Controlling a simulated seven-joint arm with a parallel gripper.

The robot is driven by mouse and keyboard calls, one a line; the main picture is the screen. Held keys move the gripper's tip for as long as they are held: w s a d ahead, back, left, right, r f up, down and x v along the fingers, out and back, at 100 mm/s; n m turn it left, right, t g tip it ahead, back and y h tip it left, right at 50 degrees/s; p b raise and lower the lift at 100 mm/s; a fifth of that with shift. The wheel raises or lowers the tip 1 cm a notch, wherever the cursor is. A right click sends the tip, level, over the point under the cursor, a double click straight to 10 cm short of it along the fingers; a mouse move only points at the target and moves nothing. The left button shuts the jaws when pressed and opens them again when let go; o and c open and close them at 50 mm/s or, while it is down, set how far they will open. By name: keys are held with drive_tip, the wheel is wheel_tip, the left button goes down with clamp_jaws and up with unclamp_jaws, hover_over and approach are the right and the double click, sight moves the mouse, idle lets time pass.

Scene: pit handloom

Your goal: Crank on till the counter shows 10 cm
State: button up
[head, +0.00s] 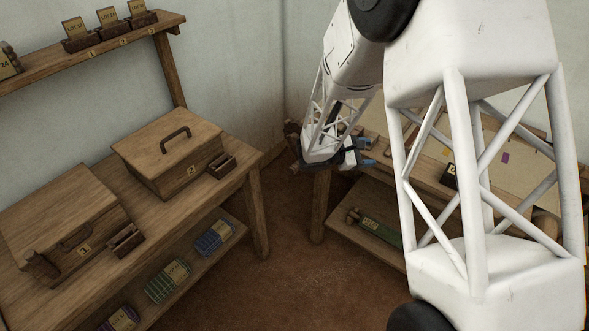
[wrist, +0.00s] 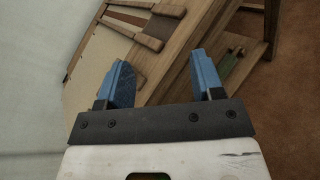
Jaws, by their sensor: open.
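My gripper (head: 362,152) is open, with its blue fingers at the left end of the loom's wooden frame. In the wrist view the two blue fingertips (wrist: 160,65) stand apart with nothing between them. A dark curved bar shows just beyond the left finger; I cannot tell whether it is part of a crank. Wooden bars with dark rounded ends (wrist: 140,33) lie beyond the fingers. A small black block (head: 450,176) with a pale mark sits on the loom's front edge, partly behind my arm; I cannot read any number on it.
A side table at left bears a lidded wooden box marked 2 (head: 170,150) and another box (head: 65,225). Bundles lie on its lower shelf. A wall shelf (head: 95,50) holds lot cards. A low shelf under the loom holds a roller (head: 375,228). The floor (head: 270,280) between is clear.

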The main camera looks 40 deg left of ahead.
drive_tip(key=s+a+f+n+t+y, duration=0.2)
drive_tip(key=a+f+n, duration=0.1)
drive_tip(key=a+f, duration=0.4)
drive_tip(key=s+a+f+n+t+y, duration=0.2)
drive_tip(key=a+f+n, duration=0.15)
drive_tip(key=a, duration=0.45)
drive_tip(key=n+t+y, duration=0.2)
drive_tip(key=n+y, duration=0.2)
drive_tip(key=y, duration=0.1)
approach(294, 169)
drive_tip(key=w, duration=0.2)
drive_tip(key=w+f, duration=0.1)
drive_tip(key=shift+w+a, duration=0.1)
drive_tip(key=shift+a, duration=0.2)
drive_tip(key=shift+w, duration=0.2)
drive_tip(key=shift+w+r, duration=0.1)
drive_tip(key=shift+w, duration=3.65)
drive_tip(key=shift+c, duration=0.2)
clamp_jaws()
